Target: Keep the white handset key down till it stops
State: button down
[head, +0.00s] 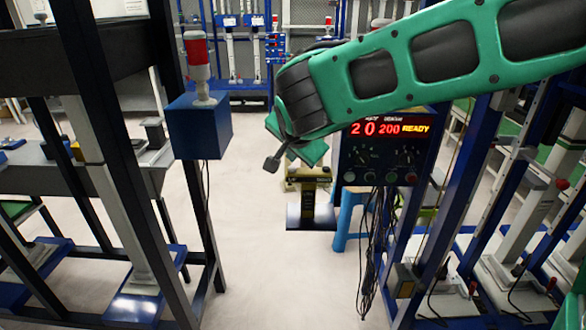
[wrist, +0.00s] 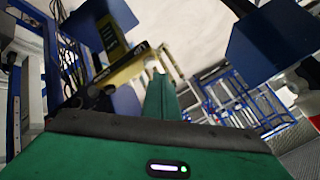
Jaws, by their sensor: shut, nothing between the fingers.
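A yellow and black handset (head: 310,174) sits on a dark stand just below my arm's end in the head view. It also shows in the wrist view (wrist: 122,68), running diagonally at upper left. A small white piece, which looks like the white key (wrist: 150,63), shows at the handset's end, right by my fingertips. My gripper (wrist: 158,78) is shut and empty, its green fingers pointing at that piece. Whether the tips touch or press the key, I cannot tell. In the head view my gripper (head: 314,152) is partly hidden by my arm, and the key is not discernible.
A control box (head: 376,148) with a red display reading "20 200 READY" stands to the right, cables hanging below. A blue box (head: 199,125) with a red-topped lamp stands at left. Blue frame posts flank both sides.

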jog(key=shift+s+f, duration=0.1)
jog(key=shift+f, duration=0.85)
dwell(2.9)
jog(key=shift+r, duration=0.15)
dwell(0.5)
jog(key=shift+r, duration=0.85)
jog(key=shift+r, duration=2.5)
